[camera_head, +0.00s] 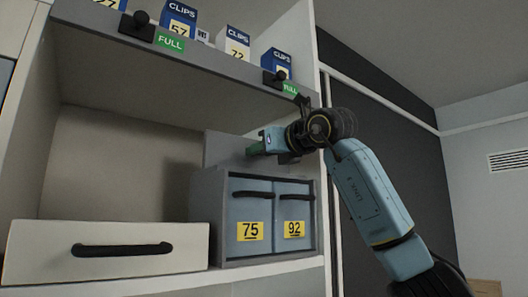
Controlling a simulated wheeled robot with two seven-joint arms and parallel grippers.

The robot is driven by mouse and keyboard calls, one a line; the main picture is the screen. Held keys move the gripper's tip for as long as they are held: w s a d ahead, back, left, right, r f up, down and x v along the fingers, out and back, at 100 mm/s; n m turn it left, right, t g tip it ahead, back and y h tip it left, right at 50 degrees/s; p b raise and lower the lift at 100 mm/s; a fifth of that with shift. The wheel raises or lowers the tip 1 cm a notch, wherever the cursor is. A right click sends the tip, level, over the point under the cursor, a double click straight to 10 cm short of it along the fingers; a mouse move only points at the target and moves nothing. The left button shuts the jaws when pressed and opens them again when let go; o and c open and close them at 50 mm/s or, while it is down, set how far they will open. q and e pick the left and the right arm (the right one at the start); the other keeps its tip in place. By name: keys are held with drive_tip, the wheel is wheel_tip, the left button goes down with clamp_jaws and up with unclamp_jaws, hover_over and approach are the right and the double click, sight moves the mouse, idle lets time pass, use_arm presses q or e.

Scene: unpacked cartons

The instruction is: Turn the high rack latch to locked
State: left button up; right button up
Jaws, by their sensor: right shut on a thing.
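My right gripper (264,145) reaches in from the right, in front of the grey panel (225,147) above the drawer unit. It is shut on a small green piece (254,149), mostly hidden by the jaws. I cannot tell whether this piece is the rack latch or which way it is turned. Two black knobs stand on the upper shelf's front edge, one at the left (138,25) and one at the right (276,76), beside green FULL labels. My left gripper is not in view.
A grey unit holds two blue drawers, 75 (250,210) and 92 (293,208). A white drawer box (105,250) stands to its left. Several CLIPS cartons (178,20) stand on the upper shelf (170,62). The space above the white box is clear.

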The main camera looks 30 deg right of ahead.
drive_tip(key=shift+m, duration=0.6)
drive_tip(key=o, duration=0.7)
drive_tip(key=shift+s+b, duration=0.35)
drive_tip(key=shift+s, duration=0.2)
drive_tip(key=s+d+b, duration=0.1)
drive_tip(key=s+b, duration=0.2)
drive_tip(key=s, duration=0.9)
